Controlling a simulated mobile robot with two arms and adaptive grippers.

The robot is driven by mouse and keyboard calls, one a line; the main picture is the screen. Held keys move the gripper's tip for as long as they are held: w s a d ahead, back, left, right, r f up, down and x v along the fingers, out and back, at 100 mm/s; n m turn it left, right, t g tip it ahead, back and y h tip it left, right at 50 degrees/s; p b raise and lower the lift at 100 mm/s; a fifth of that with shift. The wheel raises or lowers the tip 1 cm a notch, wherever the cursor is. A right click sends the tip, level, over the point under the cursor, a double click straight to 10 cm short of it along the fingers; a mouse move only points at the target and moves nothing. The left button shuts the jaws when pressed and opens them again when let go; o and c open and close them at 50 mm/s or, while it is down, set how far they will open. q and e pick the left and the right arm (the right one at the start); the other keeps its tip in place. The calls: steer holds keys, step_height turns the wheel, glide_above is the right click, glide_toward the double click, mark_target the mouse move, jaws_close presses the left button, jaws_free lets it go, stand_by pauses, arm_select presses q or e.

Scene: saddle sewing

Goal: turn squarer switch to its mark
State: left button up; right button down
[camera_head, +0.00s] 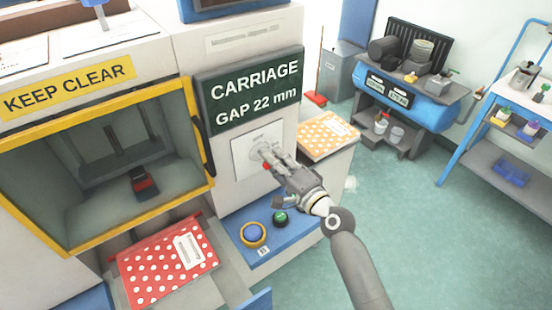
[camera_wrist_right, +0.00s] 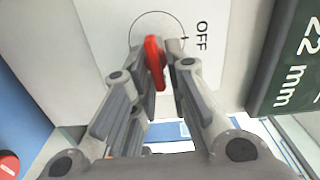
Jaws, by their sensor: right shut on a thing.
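The squarer switch is a red handle on a white plate (camera_head: 241,150) below the green carriage sign. In the right wrist view the red switch handle (camera_wrist_right: 154,62) stands between the fingertips, in front of a thin printed circle with a tick and the word OFF (camera_wrist_right: 201,36) beside it. My right gripper (camera_head: 266,155) reaches the plate from the lower right and is shut on the handle; its fingertips also show in the right wrist view (camera_wrist_right: 157,48). The fingers hide part of the dial in the head view. My left gripper is not in view.
A green sign (camera_head: 249,90) reads "CARRIAGE GAP 22 mm". A yellow-framed opening (camera_head: 212,150) is at the left. Dotted books (camera_head: 328,134) (camera_head: 150,268) lie either side.

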steer(key=shift+m, duration=0.6)
steer(key=c, duration=1.5)
jaws_free()
steer(key=shift+f, duration=0.1)
steer(key=shift+c, duration=0.2)
steer(key=v, duration=1.2)
